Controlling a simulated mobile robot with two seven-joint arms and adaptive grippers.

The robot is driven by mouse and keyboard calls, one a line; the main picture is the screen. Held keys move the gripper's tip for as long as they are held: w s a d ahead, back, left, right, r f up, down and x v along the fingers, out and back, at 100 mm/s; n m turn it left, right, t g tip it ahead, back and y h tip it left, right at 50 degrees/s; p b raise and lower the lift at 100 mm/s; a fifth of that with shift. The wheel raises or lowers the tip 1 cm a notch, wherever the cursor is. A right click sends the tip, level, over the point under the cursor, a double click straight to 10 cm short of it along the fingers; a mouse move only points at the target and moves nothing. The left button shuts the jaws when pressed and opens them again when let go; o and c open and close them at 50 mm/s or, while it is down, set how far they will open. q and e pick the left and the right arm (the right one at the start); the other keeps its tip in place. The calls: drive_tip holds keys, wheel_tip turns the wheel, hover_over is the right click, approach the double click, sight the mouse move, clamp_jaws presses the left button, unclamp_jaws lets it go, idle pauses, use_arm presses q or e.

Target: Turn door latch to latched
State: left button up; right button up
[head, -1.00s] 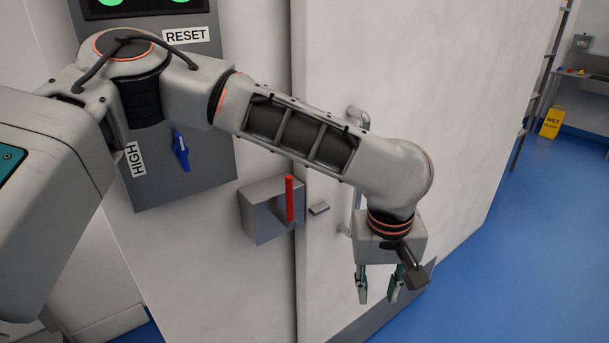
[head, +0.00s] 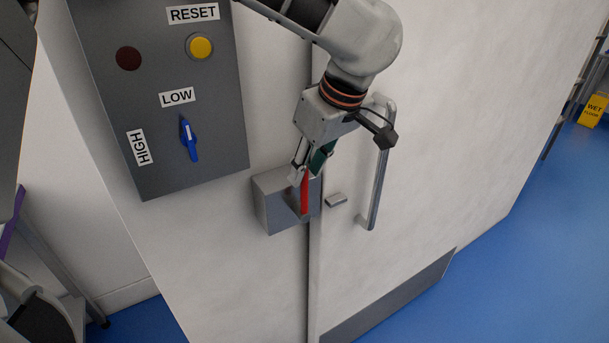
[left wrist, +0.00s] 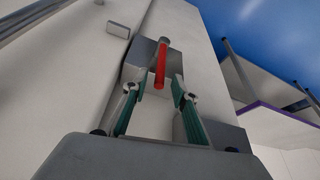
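The door latch is a grey box (head: 276,208) on the frame left of the door seam, with a red handle (head: 304,197) standing upright. A small grey catch (head: 336,200) sits on the door to its right. My left gripper (head: 305,174) is at the handle's upper part, pointing down, with a finger on either side. In the left wrist view the red handle (left wrist: 160,64) lies between the two parted fingers; I see no clear contact. The handle's top is partly hidden in the head view. My right gripper is not in view.
The white door has a vertical grab handle (head: 379,170) close right of my gripper. A grey control panel (head: 165,100) with a yellow button (head: 201,47) and a blue switch (head: 189,140) is on the left.

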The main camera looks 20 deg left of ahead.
use_arm(q)
drive_tip(key=shift+x, duration=1.4)
clamp_jaws()
drive_tip(key=shift+w, duration=0.1)
drive_tip(key=shift+w+d+f+m+g+y, duration=0.15)
drive_tip(key=shift+w+d+m+g+y, duration=0.05)
drive_tip(key=shift+w+d+g+y, duration=0.5)
drive_tip(key=shift+w+d+f+m+g+y, duration=0.2)
drive_tip(key=shift+w+d+g+y, duration=0.35)
drive_tip(key=shift+w+g, duration=0.2)
drive_tip(key=shift+r, duration=0.1)
